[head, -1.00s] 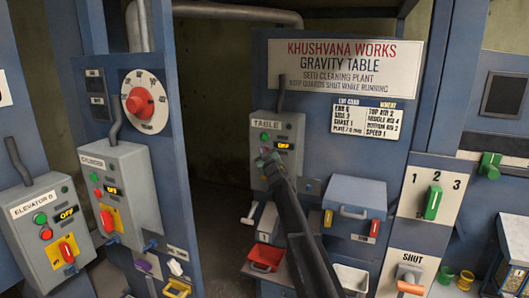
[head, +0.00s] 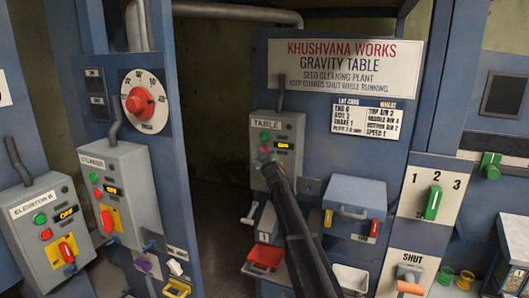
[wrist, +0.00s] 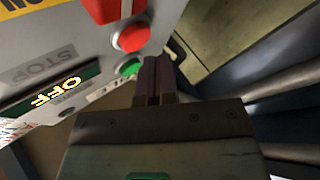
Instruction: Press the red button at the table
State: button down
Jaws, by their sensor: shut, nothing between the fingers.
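The grey TABLE control box (head: 290,121) stands on the blue panel in the head view. It has a green button (head: 264,137), a red button (head: 265,149) below it and a small lit display (head: 284,145). My gripper (head: 266,158) is shut and empty, its tip in front of the box just below the red button. In the wrist view, the red button (wrist: 130,38) lies left of and beyond the fingertips (wrist: 157,62), and the green button (wrist: 130,67) is close to their left side. I cannot tell whether the fingers touch anything. The display (wrist: 45,95) there reads OFF.
A larger red part (wrist: 105,8) juts out beyond the red button in the wrist view. The CYLINDER box (head: 125,180) and ELEVATOR box (head: 50,228) stand at left.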

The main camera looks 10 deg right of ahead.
jog(key=shift+s, duration=0.1)
jog(key=s+a, duration=0.1)
jog(key=s, duration=0.1)
jog(key=s+a, duration=0.1)
jog(key=s, duration=0.1)
jog(key=shift+a, duration=0.4)
